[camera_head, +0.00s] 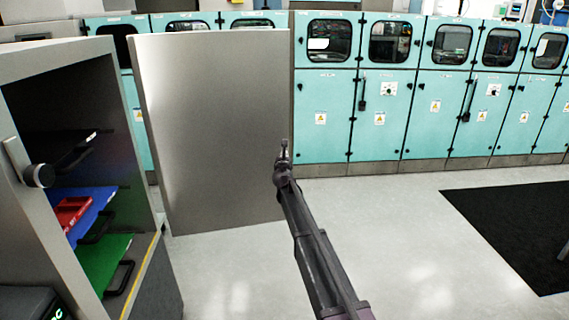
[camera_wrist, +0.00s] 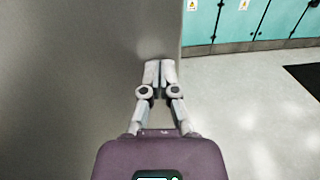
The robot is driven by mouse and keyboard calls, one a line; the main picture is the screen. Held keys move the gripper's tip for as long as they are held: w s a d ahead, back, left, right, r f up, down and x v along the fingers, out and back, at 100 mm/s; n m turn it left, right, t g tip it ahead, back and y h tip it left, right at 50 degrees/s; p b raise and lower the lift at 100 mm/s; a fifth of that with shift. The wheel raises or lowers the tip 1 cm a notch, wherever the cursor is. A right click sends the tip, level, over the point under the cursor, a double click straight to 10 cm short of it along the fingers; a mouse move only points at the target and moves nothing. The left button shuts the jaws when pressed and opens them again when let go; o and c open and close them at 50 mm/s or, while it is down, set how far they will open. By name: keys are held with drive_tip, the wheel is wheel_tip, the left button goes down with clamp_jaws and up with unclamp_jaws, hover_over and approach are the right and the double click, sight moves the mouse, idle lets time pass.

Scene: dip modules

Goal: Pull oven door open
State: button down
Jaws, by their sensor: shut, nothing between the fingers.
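The oven (camera_head: 40,250) is a grey metal cabinet at the left of the head view. Its door (camera_head: 215,130) is a large plain grey panel and stands swung open, away from the cabinet front. In the wrist view the door (camera_wrist: 80,80) fills the left side. My gripper (camera_head: 284,145) is near the door's free right edge in the head view. In the wrist view my gripper (camera_wrist: 160,68) is shut and empty, with its fingertips over the door's edge region; I cannot tell whether they touch it.
Inside the oven are a black tray (camera_head: 60,150), a blue tray (camera_head: 95,210) with a red item (camera_head: 72,213), and a green tray (camera_head: 100,262). Teal cabinets (camera_head: 390,110) line the back wall. A black mat (camera_head: 515,225) lies at right. The floor between is clear.

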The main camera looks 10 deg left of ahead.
drive_tip(key=w+a, duration=0.2)
drive_tip(key=w, duration=0.4)
drive_tip(key=shift+d, duration=0.1)
drive_tip(key=s+d, duration=0.6)
drive_tip(key=s, duration=0.6)
drive_tip(key=shift+d, duration=0.35)
drive_tip(key=shift+s, duration=0.15)
